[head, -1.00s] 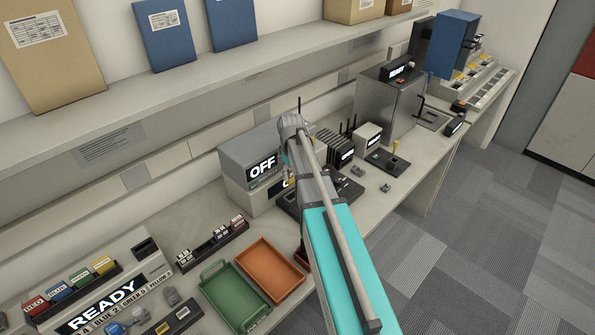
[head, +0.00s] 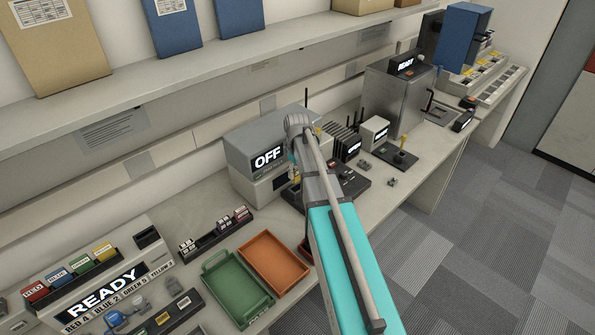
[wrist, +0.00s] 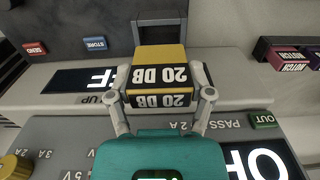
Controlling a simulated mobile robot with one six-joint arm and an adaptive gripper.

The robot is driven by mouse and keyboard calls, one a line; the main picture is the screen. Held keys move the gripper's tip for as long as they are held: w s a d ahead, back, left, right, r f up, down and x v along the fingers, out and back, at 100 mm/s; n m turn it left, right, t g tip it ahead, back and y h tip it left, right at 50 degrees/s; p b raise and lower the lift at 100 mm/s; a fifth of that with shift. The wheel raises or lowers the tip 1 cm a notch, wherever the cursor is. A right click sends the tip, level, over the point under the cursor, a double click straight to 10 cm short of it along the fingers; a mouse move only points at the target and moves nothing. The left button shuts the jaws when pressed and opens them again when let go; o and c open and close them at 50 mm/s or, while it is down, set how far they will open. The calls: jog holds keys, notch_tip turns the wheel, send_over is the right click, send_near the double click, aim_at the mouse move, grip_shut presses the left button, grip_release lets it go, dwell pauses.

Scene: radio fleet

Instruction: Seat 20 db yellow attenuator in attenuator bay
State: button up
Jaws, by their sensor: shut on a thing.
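The yellow 20 dB attenuator (wrist: 158,82) is a block with black "20 DB" labels, upside down in the wrist view. My gripper (wrist: 160,88) is shut on it, with one grey finger on each side. Just beyond the block is a dark, grey-framed opening (wrist: 160,18) in a dark panel, which may be the attenuator bay. Its lower part is hidden by the block, and I cannot tell whether the two touch. In the head view, my arm hides most of the gripper and block, beside the grey unit showing OFF (head: 268,158).
SEND (wrist: 35,48) and STORE (wrist: 95,43) buttons sit left of the opening. Notch modules (wrist: 288,58) are at right. Green (head: 236,287) and orange (head: 273,262) trays lie on the bench, near a module rack (head: 216,234). Floor right of the bench is clear.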

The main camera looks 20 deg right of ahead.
aim_at(298, 184)
jog(key=shift+f+b, duration=1.05)
jog(key=shift+f, duration=0.3)
jog(key=shift+d+f+b, duration=0.1)
jog(key=shift+f+b, duration=1.7)
jog(key=shift+b, duration=0.05)
dwell(1.3)
jog(key=o, duration=1.3)
jog(key=shift+c, duration=0.2)
jog(key=shift+r, duration=0.2)
notch_tip(298, 184, up, 9)
jog(key=p, duration=0.9)
